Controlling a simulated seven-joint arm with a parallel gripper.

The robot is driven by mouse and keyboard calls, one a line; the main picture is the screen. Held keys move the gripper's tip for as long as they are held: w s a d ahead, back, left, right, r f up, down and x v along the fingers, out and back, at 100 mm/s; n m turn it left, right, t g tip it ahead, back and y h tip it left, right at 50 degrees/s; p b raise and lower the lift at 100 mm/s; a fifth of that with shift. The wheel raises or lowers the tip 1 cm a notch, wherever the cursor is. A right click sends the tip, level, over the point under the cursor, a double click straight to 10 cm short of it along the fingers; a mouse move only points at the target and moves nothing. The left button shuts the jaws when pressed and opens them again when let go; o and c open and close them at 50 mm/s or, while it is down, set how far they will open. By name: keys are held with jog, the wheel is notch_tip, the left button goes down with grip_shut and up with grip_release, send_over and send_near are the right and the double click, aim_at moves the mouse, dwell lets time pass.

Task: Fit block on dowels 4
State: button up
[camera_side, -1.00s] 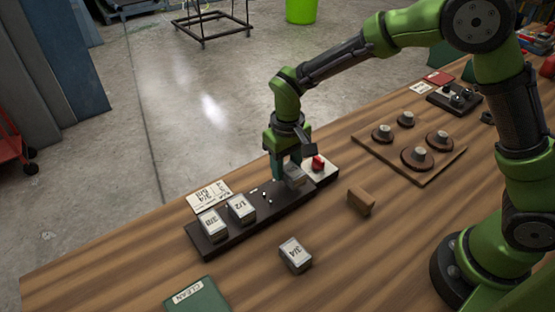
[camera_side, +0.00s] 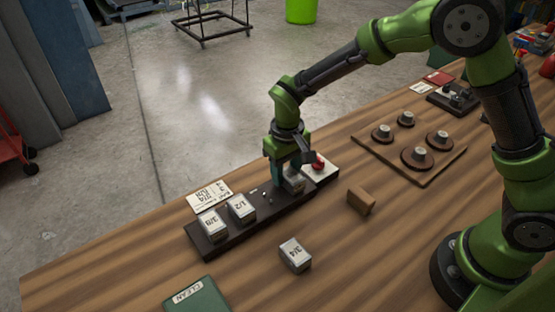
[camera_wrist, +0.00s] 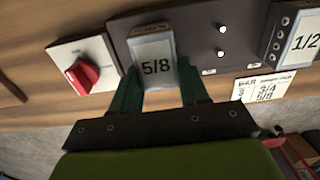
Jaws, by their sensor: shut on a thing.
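My gripper (camera_wrist: 157,88) is shut on a grey block marked 5/8 (camera_wrist: 155,64), with one green finger on each side. In the side view my gripper (camera_side: 285,174) holds this block (camera_side: 294,184) at the right end of a dark base (camera_side: 230,246). Whether the block is fully seated is hidden. Two bare pale dowels (camera_wrist: 221,54) stand on the base beside it. A block marked 1/2 (camera_side: 241,209) and one marked 3/8 (camera_side: 212,226) sit on the left part of the base. A block marked 3/4 (camera_side: 295,255) lies on the table in front.
A red knob on a white plate (camera_wrist: 85,68) is close beside the held block. A label card (camera_side: 209,196) lies behind the base. A brown block (camera_side: 361,200) and a board with several round knobbed discs (camera_side: 405,165) are to the right. A green CLEAN item (camera_side: 197,299) is in front.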

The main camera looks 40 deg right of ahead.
jog(key=shift+f, duration=0.25)
jog(key=o, duration=1.1)
jog(key=shift+o, duration=0.2)
jog(key=shift+r, duration=0.1)
notch_tip(320, 180, up, 17)
jog(key=s+d+r+m+t+y, duration=0.1)
jog(key=s+d+r+m+t, duration=0.1)
jog(key=s+d, duration=0.3)
jog(key=s+d+r+m+t+y, duration=0.1)
jog(key=s+d+t, duration=0.4)
jog(key=s, duration=0.8)
jog(key=shift+d+r+m, duration=0.5)
jog(key=shift+d+r, duration=0.1)
jog(key=shift+d, duration=0.2)
